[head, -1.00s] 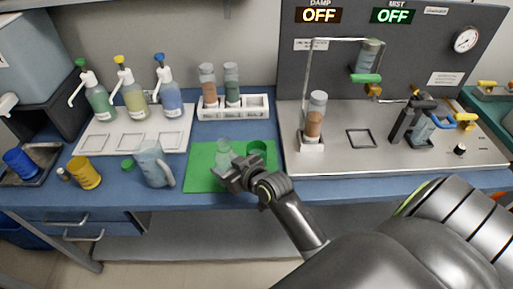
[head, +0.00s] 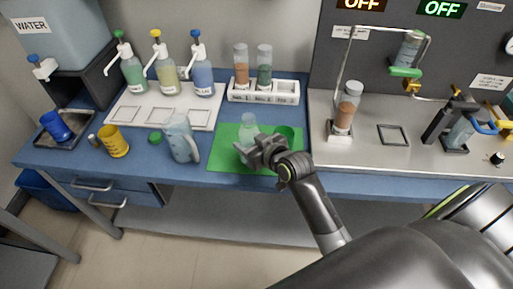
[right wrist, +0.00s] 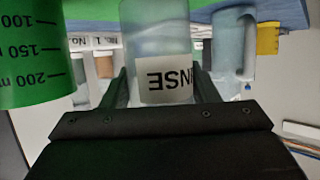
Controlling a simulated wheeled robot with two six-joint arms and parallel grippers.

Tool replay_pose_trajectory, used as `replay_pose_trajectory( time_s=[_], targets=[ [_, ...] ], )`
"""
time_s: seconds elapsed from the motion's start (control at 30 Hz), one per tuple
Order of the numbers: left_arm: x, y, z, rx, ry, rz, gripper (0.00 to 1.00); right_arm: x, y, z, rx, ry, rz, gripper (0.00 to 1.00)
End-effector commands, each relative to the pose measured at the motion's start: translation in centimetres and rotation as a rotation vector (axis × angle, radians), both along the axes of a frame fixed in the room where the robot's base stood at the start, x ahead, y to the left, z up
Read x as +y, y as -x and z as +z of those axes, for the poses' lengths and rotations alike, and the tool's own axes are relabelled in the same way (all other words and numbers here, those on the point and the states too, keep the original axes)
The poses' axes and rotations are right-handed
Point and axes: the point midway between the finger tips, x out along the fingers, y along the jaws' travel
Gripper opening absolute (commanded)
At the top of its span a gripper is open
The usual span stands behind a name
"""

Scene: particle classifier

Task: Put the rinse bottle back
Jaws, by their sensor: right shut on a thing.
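The rinse bottle (head: 248,126) is a pale translucent bottle at the green mat (head: 222,160) on the blue bench. My right gripper (head: 256,150) is shut around it from the front. In the right wrist view the bottle (right wrist: 160,35) stands between the two fingers, its label upside down and partly reading "NSE". I cannot tell for sure whether its base touches the mat. My left gripper is out of view.
A green beaker (head: 286,133) stands close to the bottle's right, and a light-blue jug (head: 181,138) to its left. Behind are a white rack (head: 262,97) with two tubes and a white tray (head: 160,116) with pump bottles. The steel platform (head: 380,165) is at right.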

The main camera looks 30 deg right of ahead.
Motion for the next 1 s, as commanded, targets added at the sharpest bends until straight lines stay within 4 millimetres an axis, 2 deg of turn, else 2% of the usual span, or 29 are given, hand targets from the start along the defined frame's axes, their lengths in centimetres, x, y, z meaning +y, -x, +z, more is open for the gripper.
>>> replay_pose_trajectory(
  time_s=[0.03,0.3,0.57,0.67,0.9,1.0],
  targets=[
    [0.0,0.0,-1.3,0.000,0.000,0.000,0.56,0.2,-1.0,0.3,-0.011,0.004,0.004,0.20],
    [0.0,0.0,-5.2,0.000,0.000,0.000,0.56,0.6,-4.9,4.4,-0.010,0.009,-0.021,0.20],
    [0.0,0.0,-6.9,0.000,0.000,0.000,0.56,0.6,-6.2,7.4,-0.007,0.004,-0.064,0.20],
    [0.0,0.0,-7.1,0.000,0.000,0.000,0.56,0.5,-6.3,6.9,-0.001,0.001,-0.071,0.20],
    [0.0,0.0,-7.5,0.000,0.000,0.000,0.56,0.5,-6.3,2.8,0.001,0.000,-0.073,0.20],
    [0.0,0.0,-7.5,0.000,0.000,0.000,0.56,0.6,-6.3,1.9,-0.001,0.000,-0.073,0.20]
  ],
)
